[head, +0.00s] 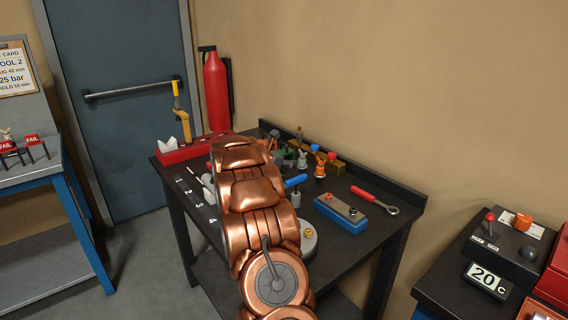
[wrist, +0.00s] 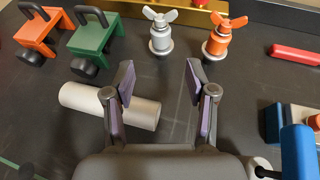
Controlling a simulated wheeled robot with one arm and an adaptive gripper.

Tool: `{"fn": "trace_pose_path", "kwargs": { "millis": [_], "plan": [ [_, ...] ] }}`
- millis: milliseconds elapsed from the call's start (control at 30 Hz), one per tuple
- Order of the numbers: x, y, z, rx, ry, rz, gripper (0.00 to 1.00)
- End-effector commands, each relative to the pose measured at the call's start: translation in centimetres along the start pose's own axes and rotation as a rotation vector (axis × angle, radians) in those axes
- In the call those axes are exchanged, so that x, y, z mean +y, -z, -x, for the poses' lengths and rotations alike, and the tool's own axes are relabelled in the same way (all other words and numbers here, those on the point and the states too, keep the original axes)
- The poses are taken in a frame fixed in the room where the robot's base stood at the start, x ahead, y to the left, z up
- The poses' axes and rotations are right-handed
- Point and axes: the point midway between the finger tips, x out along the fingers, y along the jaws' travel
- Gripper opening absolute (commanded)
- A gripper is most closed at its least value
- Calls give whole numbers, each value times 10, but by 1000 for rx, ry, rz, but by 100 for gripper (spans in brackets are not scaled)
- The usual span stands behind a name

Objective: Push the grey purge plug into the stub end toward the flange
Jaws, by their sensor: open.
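A grey plug with a wing nut (wrist: 161,36) stands upright on the dark bench top, ahead of my gripper in the wrist view. It also shows small in the head view (head: 302,161). My gripper (wrist: 160,78) is open and empty, its fingers well apart and short of the plug in the picture. A pale cylinder (wrist: 82,98) lies on the bench, partly hidden behind the left finger; I cannot tell whether it is the stub end. I cannot make out a flange. In the head view my copper-coloured arm hides my gripper and part of the bench.
An orange plug (wrist: 222,38) stands right of the grey one. An orange clamp (wrist: 42,38) and a green clamp (wrist: 92,42) are at left. A red rod (wrist: 295,54) lies at right, above a blue item (wrist: 299,150). A wrench (head: 375,198) lies near the bench's right side.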

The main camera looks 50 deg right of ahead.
Motion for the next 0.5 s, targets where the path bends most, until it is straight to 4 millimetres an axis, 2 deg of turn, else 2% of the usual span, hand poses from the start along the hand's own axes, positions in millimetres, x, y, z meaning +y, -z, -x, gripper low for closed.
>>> {"fn": "trace_pose_path", "kwargs": {
  "millis": [300,500],
  "plan": [
    [-1,1,-49,4,4,-3,56],
    [-2,-3,-74,0,6,-2,56]
  ]
}}
